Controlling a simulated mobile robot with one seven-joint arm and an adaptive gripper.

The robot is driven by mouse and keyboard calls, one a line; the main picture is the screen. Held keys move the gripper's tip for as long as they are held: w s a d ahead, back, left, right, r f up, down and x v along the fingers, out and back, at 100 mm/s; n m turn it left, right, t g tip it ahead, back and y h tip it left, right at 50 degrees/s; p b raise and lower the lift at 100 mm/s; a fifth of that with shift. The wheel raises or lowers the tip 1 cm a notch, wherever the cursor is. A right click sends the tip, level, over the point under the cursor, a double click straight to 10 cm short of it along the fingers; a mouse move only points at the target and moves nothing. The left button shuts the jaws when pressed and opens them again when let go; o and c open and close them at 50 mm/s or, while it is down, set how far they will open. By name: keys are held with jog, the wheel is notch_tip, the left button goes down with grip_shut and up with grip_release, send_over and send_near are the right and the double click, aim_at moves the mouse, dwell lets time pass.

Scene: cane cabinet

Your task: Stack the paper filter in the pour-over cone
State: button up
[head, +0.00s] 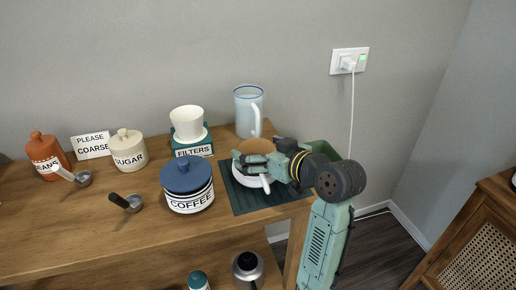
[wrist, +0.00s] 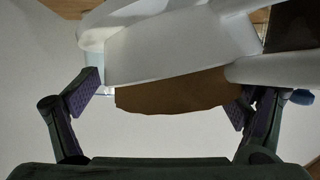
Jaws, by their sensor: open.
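A brown, rounded piece that looks like the paper filter (head: 257,145) shows at the top of a white vessel that looks like the pour-over cone (head: 240,176), on a dark green mat (head: 245,202). In the wrist view the brown filter (wrist: 175,96) lies against the white cone (wrist: 180,50), between my fingers. How deep it sits is hidden. My gripper (head: 251,170) reaches in from the right, its fingers at the white vessel. In the wrist view its fingers (wrist: 160,100) are spread wide, with gaps beside the filter.
A white flanged cup (head: 187,122) stands on the teal FILTERS holder (head: 193,149). A blue-lidded COFFEE jar (head: 188,187) is left of the mat, and a pale pitcher (head: 246,112) behind it. A SUGAR jar (head: 129,151), BEANS jar (head: 46,155) and scoops (head: 128,202) are further left.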

jog(key=shift+d+f, duration=0.15)
jog(key=shift+f, duration=0.1)
jog(key=shift+r+p, duration=0.4)
jog(key=shift+r, duration=0.1)
jog(key=shift+s+d+r, duration=0.1)
jog(key=shift+d+r, duration=0.15)
jog(key=b+v, duration=0.1)
jog(key=v, duration=1)
jog(key=shift+s+r+b, duration=0.2)
jog(key=shift+s+b, duration=0.1)
jog(key=shift+a, duration=0.1)
